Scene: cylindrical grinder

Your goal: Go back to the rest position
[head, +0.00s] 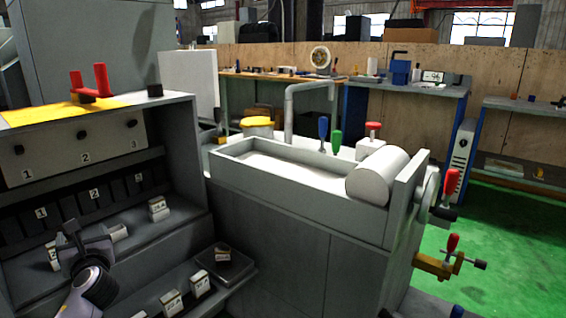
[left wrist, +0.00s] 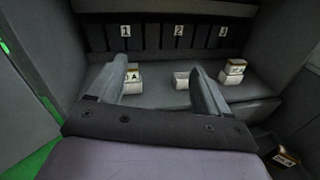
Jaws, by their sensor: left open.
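My left gripper (head: 76,238) is in front of the open cabinet (head: 178,150) at the left of the head view. In the left wrist view the gripper (left wrist: 163,82) is open, its two fingers spread with nothing held between them. Behind the fingers stand small white labelled blocks on the cabinet's shelf: one block (left wrist: 132,80) partly behind the left finger, a low one (left wrist: 182,80) between the fingers, and one (left wrist: 232,70) to the right. My right gripper is not in view.
Lower blocks (head: 171,301) stand on a ledge beside a dark tray (head: 226,266). The grey machine (head: 300,190) with a white cylinder (head: 377,175) and red handles stands to the right of the cabinet. Green floor (head: 505,240) is free at far right.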

